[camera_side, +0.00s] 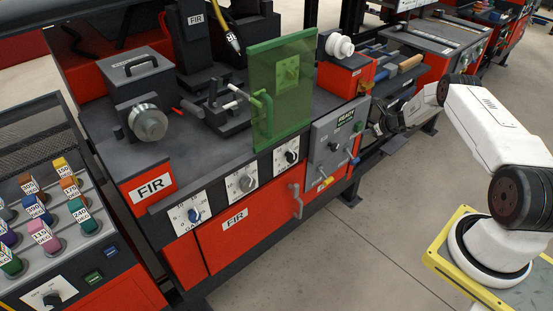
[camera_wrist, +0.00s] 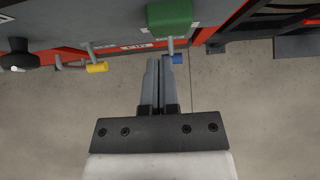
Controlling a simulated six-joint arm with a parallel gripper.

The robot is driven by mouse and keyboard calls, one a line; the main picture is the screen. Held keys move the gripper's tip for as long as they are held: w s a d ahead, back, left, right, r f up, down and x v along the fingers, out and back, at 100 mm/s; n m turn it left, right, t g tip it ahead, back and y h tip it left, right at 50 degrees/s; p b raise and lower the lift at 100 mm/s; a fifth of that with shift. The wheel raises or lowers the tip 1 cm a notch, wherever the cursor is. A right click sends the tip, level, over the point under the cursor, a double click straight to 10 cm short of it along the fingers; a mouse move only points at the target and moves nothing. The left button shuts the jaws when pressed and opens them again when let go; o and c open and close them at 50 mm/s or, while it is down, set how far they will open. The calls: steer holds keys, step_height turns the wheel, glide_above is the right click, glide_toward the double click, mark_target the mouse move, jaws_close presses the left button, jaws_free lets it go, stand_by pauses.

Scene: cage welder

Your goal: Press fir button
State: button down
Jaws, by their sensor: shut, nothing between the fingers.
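A FIR label (camera_side: 153,188) is on the red front of the welder at left. A second FIR label (camera_side: 235,219) is on the red lower door and a third (camera_side: 195,19) is on the upright at the back. I cannot tell which control is the fir button. My gripper (camera_side: 379,128) is at the right end of the welder, beside the grey panel (camera_side: 325,140). In the wrist view my gripper (camera_wrist: 159,60) is shut and empty, its fingertips close to a blue-tipped lever (camera_wrist: 177,58). I cannot tell whether they touch.
A yellow-tipped lever (camera_wrist: 97,67) hangs left of my fingers, and a green block (camera_wrist: 170,18) is above them. A green see-through guard (camera_side: 282,95) stands on the bench. The floor (camera_side: 400,235) in front is clear.

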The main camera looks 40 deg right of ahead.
steer(key=shift+w, duration=0.85)
steer(key=shift+w, duration=0.95)
steer(key=shift+s+r, duration=0.1)
glide_toward(359, 127)
steer(key=shift+s+d, duration=0.15)
steer(key=shift+s, duration=2.3)
steer(key=shift+r, duration=0.1)
